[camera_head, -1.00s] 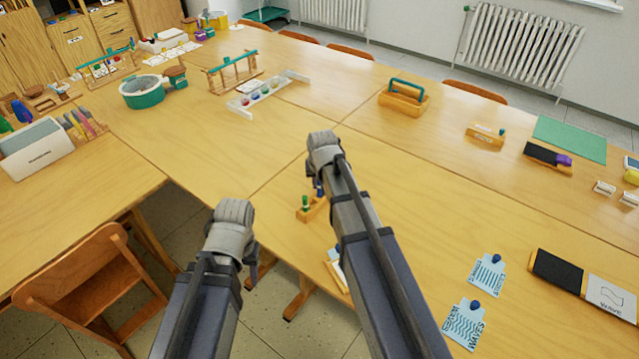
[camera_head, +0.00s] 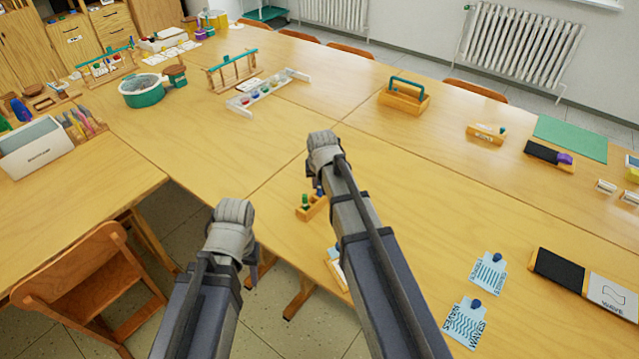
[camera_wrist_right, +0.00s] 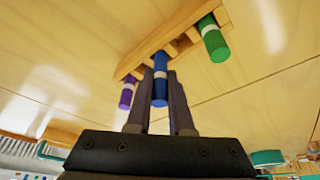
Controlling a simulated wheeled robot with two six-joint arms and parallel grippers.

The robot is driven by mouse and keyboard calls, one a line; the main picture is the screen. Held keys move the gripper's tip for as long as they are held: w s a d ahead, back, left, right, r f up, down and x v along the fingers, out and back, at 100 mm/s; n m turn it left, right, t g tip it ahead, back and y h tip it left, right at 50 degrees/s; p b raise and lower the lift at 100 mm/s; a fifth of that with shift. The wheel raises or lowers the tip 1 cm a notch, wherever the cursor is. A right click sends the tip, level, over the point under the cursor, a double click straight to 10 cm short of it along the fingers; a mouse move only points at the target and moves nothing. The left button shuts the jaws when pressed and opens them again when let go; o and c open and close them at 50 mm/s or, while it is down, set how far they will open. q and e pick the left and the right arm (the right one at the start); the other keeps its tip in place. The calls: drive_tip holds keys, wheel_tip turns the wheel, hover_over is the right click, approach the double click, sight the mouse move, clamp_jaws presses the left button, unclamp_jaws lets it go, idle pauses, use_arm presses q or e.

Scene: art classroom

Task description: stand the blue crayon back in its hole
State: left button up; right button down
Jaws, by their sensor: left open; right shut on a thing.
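The blue crayon (camera_wrist_right: 160,72) is between the two fingers of my right gripper (camera_wrist_right: 159,112), which is shut on it. The crayon's far end meets the wooden crayon block (camera_wrist_right: 180,38); I cannot tell how deep it sits in a hole. In the right wrist view a purple crayon (camera_wrist_right: 127,92) stands on one side of it and a green crayon (camera_wrist_right: 213,40) on the other. In the head view the block (camera_head: 309,211) is partly hidden behind my right arm, with the green crayon (camera_head: 305,200) showing. My left gripper (camera_head: 252,275) is low beside the table edge, open and apart from the block.
A wooden carrier (camera_head: 403,99) with a teal handle stands farther back. A chair (camera_head: 80,275) is at the lower left. The tabletop left of the block is clear.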

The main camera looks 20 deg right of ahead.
drive_tip(key=shift+f+b, duration=0.7)
idle(1.0)
idle(0.3)
drive_tip(key=c, duration=0.7)
unclamp_jaws()
drive_tip(key=shift+o, duration=1.1)
drive_tip(key=shift+r+p, duration=3.05)
